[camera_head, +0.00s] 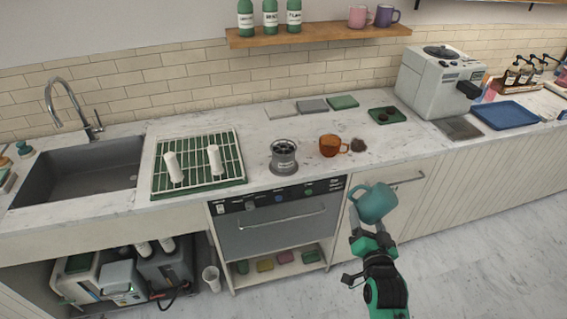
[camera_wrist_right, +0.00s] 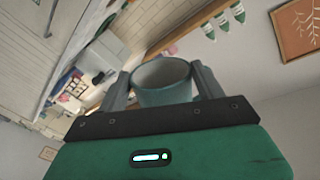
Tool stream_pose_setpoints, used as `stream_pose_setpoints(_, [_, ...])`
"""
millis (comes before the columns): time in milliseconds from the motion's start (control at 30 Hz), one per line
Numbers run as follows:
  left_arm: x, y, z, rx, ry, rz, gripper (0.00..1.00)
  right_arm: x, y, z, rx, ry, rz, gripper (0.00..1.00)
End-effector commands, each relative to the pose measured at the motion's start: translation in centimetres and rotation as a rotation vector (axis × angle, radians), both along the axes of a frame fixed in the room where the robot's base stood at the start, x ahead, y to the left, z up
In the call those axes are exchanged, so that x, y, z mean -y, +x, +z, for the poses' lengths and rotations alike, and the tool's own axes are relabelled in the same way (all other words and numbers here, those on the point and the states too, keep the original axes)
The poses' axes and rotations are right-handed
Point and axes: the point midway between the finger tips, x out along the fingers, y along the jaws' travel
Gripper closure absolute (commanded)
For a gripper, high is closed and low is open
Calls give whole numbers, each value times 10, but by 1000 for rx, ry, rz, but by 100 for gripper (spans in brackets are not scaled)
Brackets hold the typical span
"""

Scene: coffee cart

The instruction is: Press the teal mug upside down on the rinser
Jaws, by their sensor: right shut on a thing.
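The teal mug (camera_head: 374,203) is in my right gripper (camera_head: 371,226), held in the air in front of the counter, right of the oven. The mug is tilted. In the right wrist view, the mug (camera_wrist_right: 163,88) sits between the two fingers of the gripper (camera_wrist_right: 165,82), and its open rim shows. The rinser looks to be the round grey metal unit with a dark top (camera_head: 284,157) on the counter, left of and beyond the mug. The mug is well apart from it. My left gripper is not in view.
An amber glass mug (camera_head: 328,146) stands just right of the rinser, with a small dark pile (camera_head: 358,146) beside it. A drying rack (camera_head: 197,184) with two white cylinders lies left of it. The counter's front edge lies between mug and rinser. A grey machine (camera_head: 436,82) stands farther right.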

Motion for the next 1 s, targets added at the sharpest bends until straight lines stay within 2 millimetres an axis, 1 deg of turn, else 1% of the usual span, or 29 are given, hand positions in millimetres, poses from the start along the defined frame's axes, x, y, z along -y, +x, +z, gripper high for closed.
stream_pose_setpoints(133, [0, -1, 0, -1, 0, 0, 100, 0, 0, 1, 2, 1, 0, 63])
stream_pose_setpoints(200, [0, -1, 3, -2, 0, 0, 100, 0, 0, 2, 2, 40, 0, 63])
stream_pose_setpoints(267, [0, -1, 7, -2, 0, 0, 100, 0, 0, 3, 1, 117, -1, 63])
stream_pose_setpoints(400, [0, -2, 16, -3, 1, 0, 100, 0, 0, 4, 2, 349, -1, 63])
stream_pose_setpoints(500, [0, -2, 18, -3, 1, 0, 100, 0, 0, 2, 1, 468, 0, 63])
stream_pose_setpoints(600, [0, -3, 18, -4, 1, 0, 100, 0, 0, 1, 2, 519, 0, 63])
stream_pose_setpoints(867, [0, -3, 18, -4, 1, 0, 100, 0, 0, 1, 2, 530, 0, 63])
stream_pose_setpoints(967, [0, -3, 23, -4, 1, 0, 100, 0, 0, 3, 2, 624, -1, 63])
stream_pose_setpoints(1000, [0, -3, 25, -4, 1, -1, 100, 0, 0, 3, 2, 689, -1, 63])
